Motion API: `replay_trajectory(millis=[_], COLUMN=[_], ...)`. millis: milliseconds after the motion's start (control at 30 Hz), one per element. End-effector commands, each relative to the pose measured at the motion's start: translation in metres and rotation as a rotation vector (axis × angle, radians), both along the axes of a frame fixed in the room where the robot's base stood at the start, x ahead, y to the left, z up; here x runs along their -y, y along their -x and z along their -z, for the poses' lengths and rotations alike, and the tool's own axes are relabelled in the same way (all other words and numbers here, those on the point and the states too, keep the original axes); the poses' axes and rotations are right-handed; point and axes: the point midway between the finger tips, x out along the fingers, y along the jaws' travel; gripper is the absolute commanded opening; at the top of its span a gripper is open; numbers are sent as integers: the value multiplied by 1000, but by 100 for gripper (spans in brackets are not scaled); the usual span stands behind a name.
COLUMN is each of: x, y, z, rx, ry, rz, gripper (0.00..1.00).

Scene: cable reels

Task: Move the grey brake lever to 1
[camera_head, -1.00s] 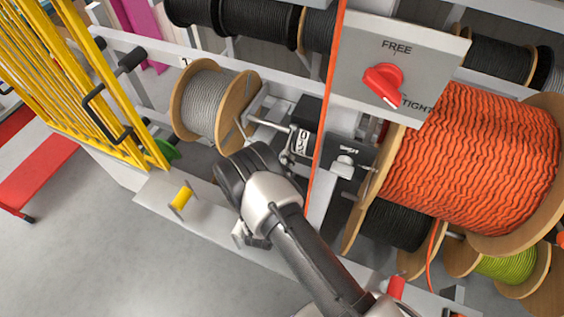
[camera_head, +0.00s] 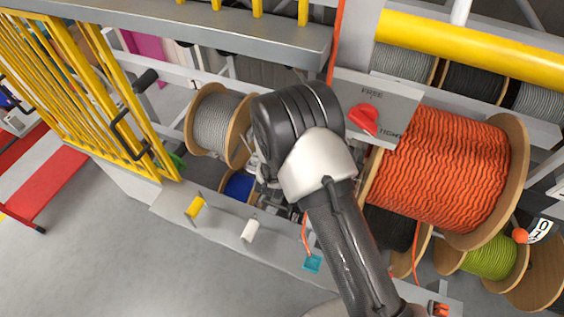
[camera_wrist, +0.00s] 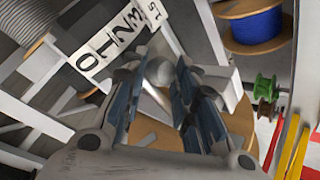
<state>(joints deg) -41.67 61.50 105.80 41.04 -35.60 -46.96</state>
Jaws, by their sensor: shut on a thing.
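In the wrist view a rounded grey knob (camera_wrist: 158,73), which looks like the end of the grey brake lever, sits between the fingertips of my gripper (camera_wrist: 164,80). The fingers are closed on it. A white scale strip (camera_wrist: 112,52) with 0, 1, 2 and 3 lies just beyond, to the upper left. The knob is nearest the 2 and 3 end in the picture, but the exact mark is hard to read. In the head view my wrist hides the lever and the scale.
A grey cable reel (camera_head: 215,122) stands left of my wrist. A large orange rope reel (camera_head: 440,170) and a red FREE/TIGHT knob (camera_head: 364,119) are close on the right. A yellow gate (camera_head: 75,90) is at left.

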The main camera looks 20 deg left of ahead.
Motion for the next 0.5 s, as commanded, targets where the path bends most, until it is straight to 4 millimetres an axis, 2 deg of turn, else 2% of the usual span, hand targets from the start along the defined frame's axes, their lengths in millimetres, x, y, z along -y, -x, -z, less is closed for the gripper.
replay_trajectory(millis=[33, 200, 500], x=[0, 0, -1], y=[-2, -7, -15], z=[-8, -19, -32], rx=[-5, 4, 13], ry=[-1, -3, -6], rz=[0, 1, 2], gripper=[0, 0, 0])
